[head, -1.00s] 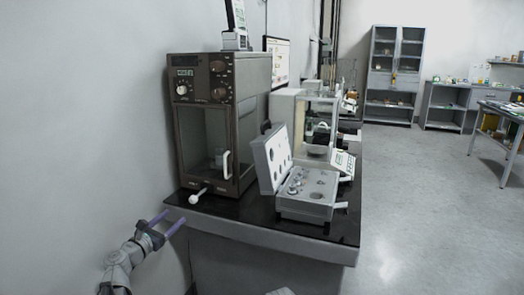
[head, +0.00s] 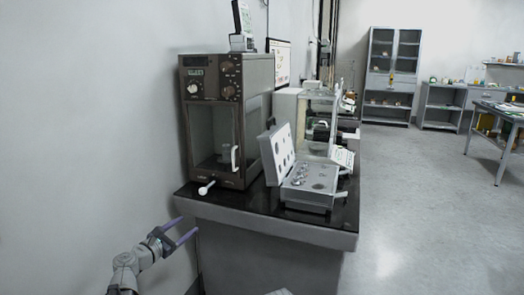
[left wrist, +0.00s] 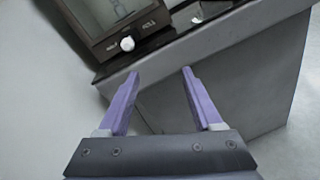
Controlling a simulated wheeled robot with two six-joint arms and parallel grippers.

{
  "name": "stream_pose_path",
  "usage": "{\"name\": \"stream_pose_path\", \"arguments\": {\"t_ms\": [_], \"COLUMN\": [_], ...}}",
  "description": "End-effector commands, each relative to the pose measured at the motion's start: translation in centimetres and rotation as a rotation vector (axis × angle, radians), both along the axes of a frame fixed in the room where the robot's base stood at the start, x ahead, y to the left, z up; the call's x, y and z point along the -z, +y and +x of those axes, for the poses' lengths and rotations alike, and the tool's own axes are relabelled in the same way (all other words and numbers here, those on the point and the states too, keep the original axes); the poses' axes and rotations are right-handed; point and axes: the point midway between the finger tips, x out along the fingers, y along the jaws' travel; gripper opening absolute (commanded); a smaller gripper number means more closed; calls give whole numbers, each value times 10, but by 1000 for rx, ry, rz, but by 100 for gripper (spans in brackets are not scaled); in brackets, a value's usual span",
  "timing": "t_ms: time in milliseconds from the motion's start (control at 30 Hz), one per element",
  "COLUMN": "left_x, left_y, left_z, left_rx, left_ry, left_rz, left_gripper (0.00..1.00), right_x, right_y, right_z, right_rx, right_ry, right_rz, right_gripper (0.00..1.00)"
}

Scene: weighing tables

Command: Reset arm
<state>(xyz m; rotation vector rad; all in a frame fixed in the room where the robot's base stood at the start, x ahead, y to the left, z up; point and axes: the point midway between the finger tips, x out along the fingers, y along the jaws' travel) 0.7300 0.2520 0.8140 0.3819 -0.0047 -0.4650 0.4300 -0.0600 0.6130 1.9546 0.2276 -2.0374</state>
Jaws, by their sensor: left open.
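My left gripper (head: 181,229) is open and empty. In the head view it is at the lower left, apart from the front left corner of the black-topped table (head: 255,219). In the left wrist view its two purple fingers (left wrist: 160,82) stand wide apart, with nothing between them but the table's front panel behind. My right gripper is not in view; only a small pale part shows at the bottom edge of the head view.
On the table stand a brown balance cabinet (head: 201,125) with a white knob (head: 206,188), an open weight case (head: 307,203) and a glass-sided balance (head: 318,105). A white wall is on the left. The floor (head: 420,220) on the right is clear.

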Motion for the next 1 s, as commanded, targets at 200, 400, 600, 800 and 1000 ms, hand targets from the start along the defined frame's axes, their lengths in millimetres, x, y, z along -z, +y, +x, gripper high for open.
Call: {"name": "stream_pose_path", "arguments": {"t_ms": [200, 400, 600, 800, 1000], "left_x": [24, 62, 133, 186, 201], "left_y": [-56, -125, -208, -225, -209], "left_z": [-16, -50, -136, -225, -278], "left_rx": [149, 384, 875, 1428, 1845], "left_ry": [1, -16, -95, -203, -268], "left_rz": [217, 531, 1069, 1534, 1793], "left_gripper": [67, 67, 67, 67, 67], "right_x": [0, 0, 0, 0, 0], "right_y": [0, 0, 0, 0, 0], "right_z": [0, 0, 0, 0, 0], "right_rx": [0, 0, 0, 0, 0], "right_ry": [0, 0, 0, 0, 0], "right_rz": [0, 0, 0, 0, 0], "right_gripper": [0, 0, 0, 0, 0]}}
